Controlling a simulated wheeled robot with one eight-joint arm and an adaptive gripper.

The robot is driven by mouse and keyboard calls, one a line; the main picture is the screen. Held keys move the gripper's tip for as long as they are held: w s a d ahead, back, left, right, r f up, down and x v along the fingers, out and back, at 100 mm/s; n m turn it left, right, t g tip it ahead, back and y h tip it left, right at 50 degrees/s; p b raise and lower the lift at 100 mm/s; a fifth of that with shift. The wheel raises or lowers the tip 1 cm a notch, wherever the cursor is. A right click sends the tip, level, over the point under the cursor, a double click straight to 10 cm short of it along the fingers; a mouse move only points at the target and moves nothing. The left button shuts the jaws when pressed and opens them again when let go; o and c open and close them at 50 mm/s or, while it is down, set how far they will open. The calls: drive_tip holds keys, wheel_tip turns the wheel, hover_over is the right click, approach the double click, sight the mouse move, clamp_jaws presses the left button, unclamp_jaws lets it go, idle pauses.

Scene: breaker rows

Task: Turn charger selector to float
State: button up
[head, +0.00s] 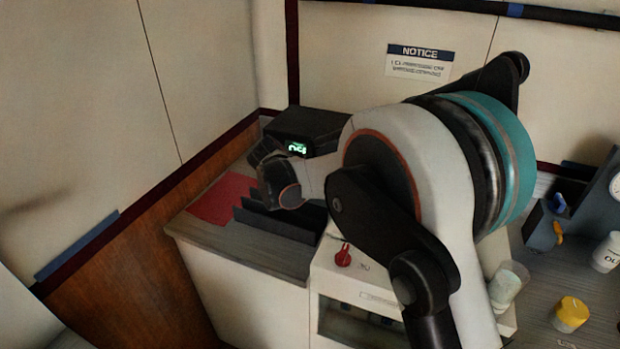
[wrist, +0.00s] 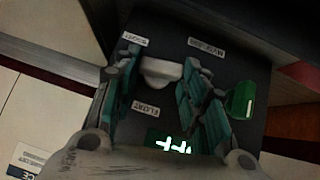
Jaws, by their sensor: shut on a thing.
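The charger is a black box (head: 305,132) with a green lit display, standing at the back corner of the counter. In the wrist view its dark face (wrist: 235,65) shows a pale selector knob (wrist: 162,74) near the middle. A FLOAT label (wrist: 146,108) lies below the knob and a BOOST label (wrist: 134,39) up and left of it. My gripper (wrist: 161,62) has one finger on each side of the knob and is shut on it. Which label the knob points at I cannot tell. In the head view my wrist and arm hide the knob and fingertips.
A green glossy part (wrist: 241,100) sits right of my fingers on the charger face. In the head view a red mat (head: 215,203) and dark upright plates (head: 265,222) lie in front of the charger. A red knob (head: 343,256) and a yellow-topped cup (head: 571,313) stand further right.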

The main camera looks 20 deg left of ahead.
drive_tip(key=shift+a+f+n+t+h+b, duration=0.15)
drive_tip(key=shift+a+f+n+h+b, duration=0.15)
drive_tip(key=shift+n+h, duration=0.9)
drive_tip(key=shift+a+f+n+t+h+b, duration=0.2)
drive_tip(key=shift+a+n+h, duration=0.3)
drive_tip(key=shift+h, duration=1.25)
drive_tip(key=shift+a+f+n+t+h+b, duration=0.15)
drive_tip(key=shift+f+n+h+b, duration=0.1)
drive_tip(key=shift+n+h, duration=1)
drive_tip(key=shift+h, duration=0.3)
drive_tip(key=o, duration=1.1)
drive_tip(key=shift+c, duration=0.2)
drive_tip(key=shift+r+m, duration=0.1)
drive_tip(key=shift+m, duration=0.15)
